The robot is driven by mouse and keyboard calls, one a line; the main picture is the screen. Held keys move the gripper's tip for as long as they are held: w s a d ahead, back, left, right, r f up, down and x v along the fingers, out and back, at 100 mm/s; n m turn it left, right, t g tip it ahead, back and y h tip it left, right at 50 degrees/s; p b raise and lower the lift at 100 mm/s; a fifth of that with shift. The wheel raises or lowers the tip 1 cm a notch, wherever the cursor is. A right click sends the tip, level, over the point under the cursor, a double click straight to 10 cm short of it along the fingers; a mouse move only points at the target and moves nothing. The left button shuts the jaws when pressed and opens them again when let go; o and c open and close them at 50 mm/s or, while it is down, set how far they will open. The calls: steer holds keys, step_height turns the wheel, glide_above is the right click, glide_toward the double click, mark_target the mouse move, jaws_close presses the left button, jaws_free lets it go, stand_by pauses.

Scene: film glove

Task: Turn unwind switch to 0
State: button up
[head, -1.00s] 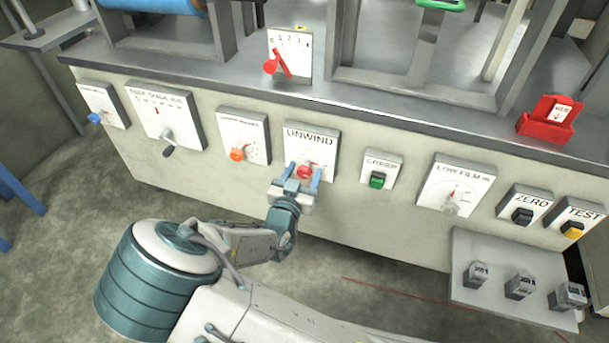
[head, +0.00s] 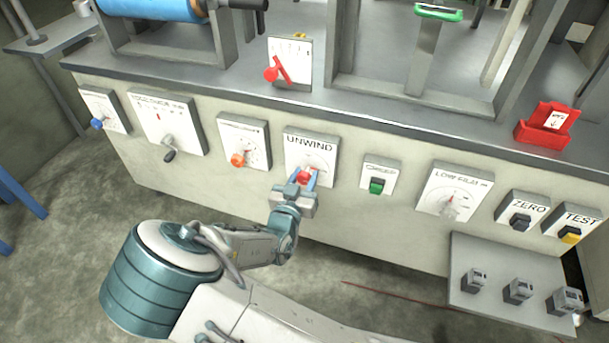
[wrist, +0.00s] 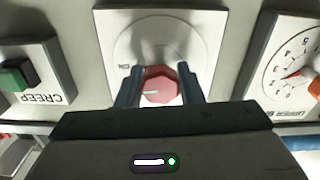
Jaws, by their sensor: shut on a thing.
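The unwind switch is a red knob (head: 304,176) on a white plate (head: 311,144) labelled UNWIND, on the machine's front panel. The wrist view shows the red knob (wrist: 160,85) with a pale pointer mark toward its left side, and an ON label on the plate. The 0 mark cannot be made out. My gripper (head: 304,180) is at the knob, with one blue finger on each side. In the wrist view my gripper (wrist: 160,88) is shut on the knob, which sits between the fingertips.
A green CREEP button (head: 376,186) is to the right and an orange dial knob (head: 238,160) to the left. Further right are a LOW FILM dial (head: 455,190), ZERO (head: 521,220) and TEST (head: 571,234) buttons. A shelf (head: 490,315) juts out at lower right.

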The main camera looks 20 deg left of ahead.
steer(key=n+p, duration=0.4)
steer(key=shift+r, duration=0.2)
steer(key=n+p, duration=0.3)
steer(key=n, duration=0.1)
steer(key=shift+n, duration=0.4)
steer(key=n+p, duration=0.2)
steer(key=n, duration=0.2)
steer(key=shift+f, duration=0.1)
steer(key=shift+n+p, duration=0.7)
steer(key=shift+n, duration=1.3)
steer(key=shift+f, duration=0.1)
steer(key=o, duration=1)
steer(key=shift+c, duration=0.2)
steer(key=s+a+p, duration=0.1)
steer(key=s+p, duration=0.1)
steer(key=s, duration=1.1)
steer(key=shift+s, duration=0.4)
